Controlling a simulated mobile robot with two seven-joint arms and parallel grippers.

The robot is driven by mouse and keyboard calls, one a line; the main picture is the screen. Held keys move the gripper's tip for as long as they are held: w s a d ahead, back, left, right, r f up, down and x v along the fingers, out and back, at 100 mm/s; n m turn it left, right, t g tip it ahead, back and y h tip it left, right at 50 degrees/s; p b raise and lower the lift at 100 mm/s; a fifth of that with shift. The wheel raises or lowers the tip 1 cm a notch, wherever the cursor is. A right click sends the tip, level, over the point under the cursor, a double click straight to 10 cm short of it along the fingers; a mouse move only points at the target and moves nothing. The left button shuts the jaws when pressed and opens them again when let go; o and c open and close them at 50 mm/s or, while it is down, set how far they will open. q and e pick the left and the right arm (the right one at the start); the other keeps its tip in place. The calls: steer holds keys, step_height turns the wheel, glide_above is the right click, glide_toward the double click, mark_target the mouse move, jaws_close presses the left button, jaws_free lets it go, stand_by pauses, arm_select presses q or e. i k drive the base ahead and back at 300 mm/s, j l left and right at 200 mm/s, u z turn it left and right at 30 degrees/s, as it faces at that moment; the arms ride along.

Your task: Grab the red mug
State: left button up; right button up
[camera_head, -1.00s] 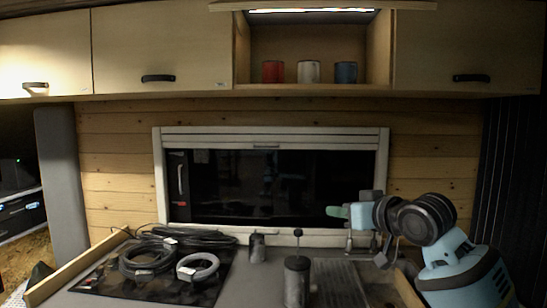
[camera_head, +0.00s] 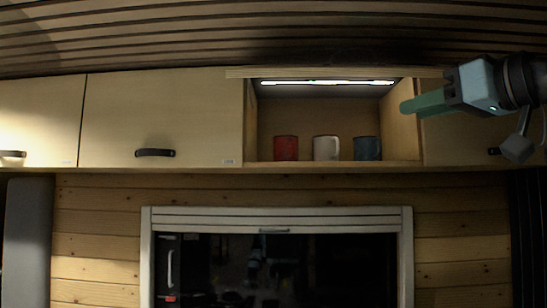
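The red mug (camera_head: 286,148) stands upright on the floor of the lit open shelf (camera_head: 320,166), left of a white mug (camera_head: 326,148) and a blue mug (camera_head: 367,148). My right gripper (camera_head: 408,107) comes in from the right at shelf height. Its green fingers point left, past the shelf's right side and above the blue mug in the picture, clear of the red mug. The fingers are seen edge-on, so I cannot tell whether they are open or shut. Nothing shows in them. My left gripper is not in view.
Closed cupboard doors (camera_head: 180,115) flank the shelf, with dark handles. A light strip (camera_head: 327,83) is under the shelf's top. A slatted ceiling (camera_head: 250,30) is above. A dark window with a white frame (camera_head: 280,220) is below.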

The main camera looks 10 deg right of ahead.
mark_target(285, 148)
steer(key=i+j, duration=0.2)
steer(key=i, duration=0.25)
steer(key=i+j, duration=0.25)
steer(key=i, duration=0.2)
